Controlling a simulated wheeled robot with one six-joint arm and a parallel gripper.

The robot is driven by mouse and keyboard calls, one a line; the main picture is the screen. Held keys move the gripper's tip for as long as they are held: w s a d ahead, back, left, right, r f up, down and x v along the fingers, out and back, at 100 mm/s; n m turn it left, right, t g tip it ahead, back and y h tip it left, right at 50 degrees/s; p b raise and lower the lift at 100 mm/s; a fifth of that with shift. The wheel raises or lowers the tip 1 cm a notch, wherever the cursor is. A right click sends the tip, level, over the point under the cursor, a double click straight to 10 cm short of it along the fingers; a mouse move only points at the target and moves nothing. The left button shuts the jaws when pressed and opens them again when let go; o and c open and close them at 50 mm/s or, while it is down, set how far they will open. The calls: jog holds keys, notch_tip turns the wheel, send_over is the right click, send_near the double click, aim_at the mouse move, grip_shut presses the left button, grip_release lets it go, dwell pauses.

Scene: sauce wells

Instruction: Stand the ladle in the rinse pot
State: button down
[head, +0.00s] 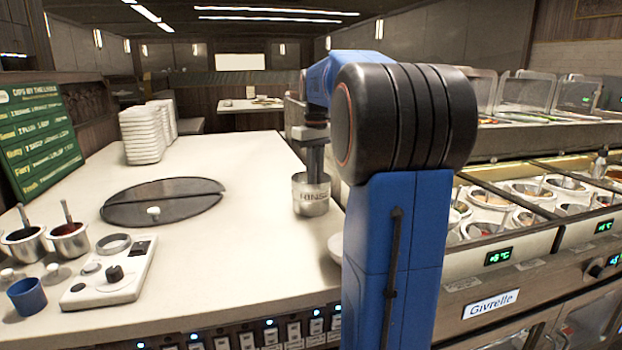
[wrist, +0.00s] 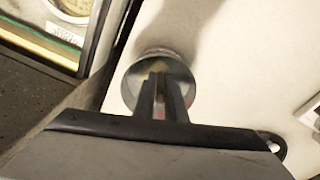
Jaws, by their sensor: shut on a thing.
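The rinse pot (head: 311,205) is a metal pot with dark lettering, standing upright on the pale counter near its right edge. In the wrist view its round mouth (wrist: 130,88) lies under my gripper (wrist: 158,80). My gripper points down over the pot, its dark fingers at or just inside the mouth. It is shut on a thin piece between the fingers, which I take to be the ladle's handle. The ladle's bowl is hidden by the fingers and pot wall, so I cannot tell whether it touches the pot's bottom. In the head view my gripper (head: 314,168) hides the ladle.
Left on the counter (head: 250,250) are a dark round plate (head: 135,205), two sauce pots with ladles (head: 70,240), a control box (head: 110,270) and a blue cup (head: 27,297). White containers (head: 141,137) are stacked behind. A chilled well unit (head: 540,205) stands right.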

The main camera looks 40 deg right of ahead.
jog(key=shift+f, duration=0.25)
dwell(0.6)
jog(key=c, duration=1.1)
grip_release()
jog(key=shift+r, duration=0.1)
jog(key=shift+r, duration=4.45)
